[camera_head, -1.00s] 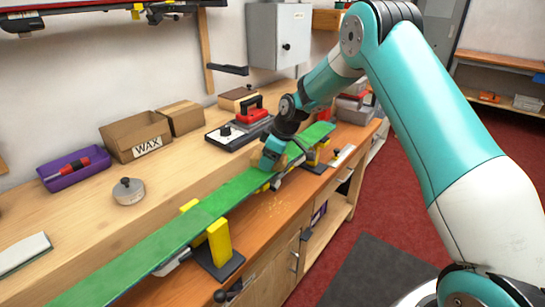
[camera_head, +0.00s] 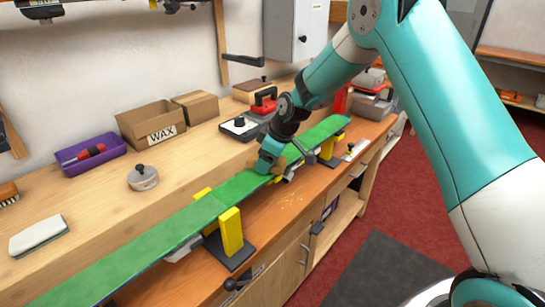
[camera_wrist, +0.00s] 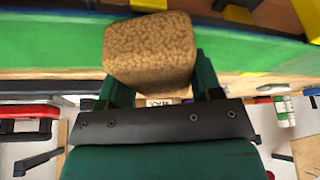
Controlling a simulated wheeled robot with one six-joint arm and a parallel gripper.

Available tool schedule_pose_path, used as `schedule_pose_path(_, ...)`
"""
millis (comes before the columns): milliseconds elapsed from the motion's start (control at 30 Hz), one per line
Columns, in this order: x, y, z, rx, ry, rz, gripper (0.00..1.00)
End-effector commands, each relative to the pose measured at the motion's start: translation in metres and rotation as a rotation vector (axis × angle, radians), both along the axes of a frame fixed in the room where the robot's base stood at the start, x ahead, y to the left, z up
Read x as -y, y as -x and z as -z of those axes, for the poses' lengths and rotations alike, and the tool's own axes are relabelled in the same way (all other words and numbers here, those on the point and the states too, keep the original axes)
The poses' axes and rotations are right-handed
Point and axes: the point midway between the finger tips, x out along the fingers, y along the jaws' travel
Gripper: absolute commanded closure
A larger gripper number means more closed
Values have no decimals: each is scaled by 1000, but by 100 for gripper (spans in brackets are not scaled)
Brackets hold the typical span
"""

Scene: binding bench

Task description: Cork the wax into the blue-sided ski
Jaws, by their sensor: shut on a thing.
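A long ski (camera_head: 235,190) lies clamped along the bench with its green face up. Its narrow side is mostly hidden and looks dark bluish at the near left. My gripper (camera_head: 275,162) is over the ski, between the two yellow clamps, shut on a tan cork block (camera_head: 282,164). In the wrist view the speckled cork (camera_wrist: 150,50) sits between the dark green fingers of my gripper (camera_wrist: 160,78), against the green ski (camera_wrist: 55,42). The cork appears to touch the ski face, but the contact itself is hidden.
Yellow clamps (camera_head: 231,232) hold the ski near and far along the bench front. Behind it are a WAX box (camera_head: 152,126), a purple tray (camera_head: 90,155), a round grey tin (camera_head: 143,178) and a red iron (camera_head: 265,99). A white pad (camera_head: 38,236) lies at left.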

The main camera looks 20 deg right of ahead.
Motion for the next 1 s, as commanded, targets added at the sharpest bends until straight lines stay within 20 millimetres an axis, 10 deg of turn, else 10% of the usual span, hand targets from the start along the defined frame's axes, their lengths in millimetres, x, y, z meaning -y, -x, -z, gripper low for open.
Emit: schedule_pose_path(1000,-58,31,4,-2,-1,-3,67)
